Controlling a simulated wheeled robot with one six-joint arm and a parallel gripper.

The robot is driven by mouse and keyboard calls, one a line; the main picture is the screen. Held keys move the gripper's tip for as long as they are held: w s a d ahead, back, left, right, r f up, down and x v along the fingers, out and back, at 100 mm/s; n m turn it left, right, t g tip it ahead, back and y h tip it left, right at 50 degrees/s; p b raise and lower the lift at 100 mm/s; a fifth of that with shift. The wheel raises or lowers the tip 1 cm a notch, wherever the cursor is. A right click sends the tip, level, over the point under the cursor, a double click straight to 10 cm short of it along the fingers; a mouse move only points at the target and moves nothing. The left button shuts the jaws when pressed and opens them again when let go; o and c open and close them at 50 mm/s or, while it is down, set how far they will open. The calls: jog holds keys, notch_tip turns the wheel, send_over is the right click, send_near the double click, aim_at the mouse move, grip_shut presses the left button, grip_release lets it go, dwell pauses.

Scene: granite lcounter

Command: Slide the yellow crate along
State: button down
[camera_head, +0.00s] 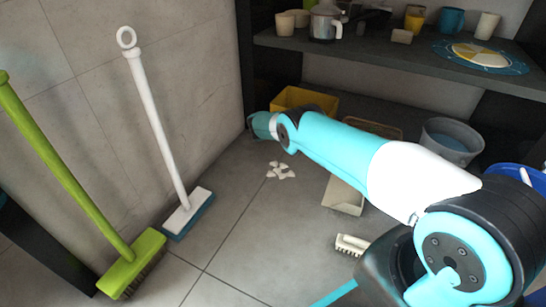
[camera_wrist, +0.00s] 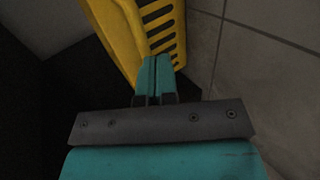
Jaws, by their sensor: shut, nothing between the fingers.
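The yellow crate (camera_head: 302,97) stands on the floor under the counter at the back, partly hidden behind my arm in the head view. In the wrist view the crate (camera_wrist: 160,24) shows its slotted side and rim right ahead of my fingertips. My gripper (camera_wrist: 155,60) is shut and empty, with its fingers together at the crate's side. I cannot tell whether they touch it. In the head view my gripper (camera_head: 262,125) is at the crate's near left corner.
White broken pieces (camera_head: 281,171) lie on the floor near my gripper. A beige bin (camera_head: 343,195), a brush (camera_head: 351,244) and a grey bucket (camera_head: 452,142) are to the right. A white broom (camera_head: 160,120) and a green broom (camera_head: 70,180) lean at left. The counter (camera_head: 400,66) overhangs the crate.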

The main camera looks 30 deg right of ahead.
jog(key=shift+s+a+p, duration=0.65)
jog(key=shift+a+p, duration=0.3)
jog(key=shift+a, duration=0.05)
jog(key=shift+s+a+p, duration=0.65)
jog(key=shift+a+p, duration=0.3)
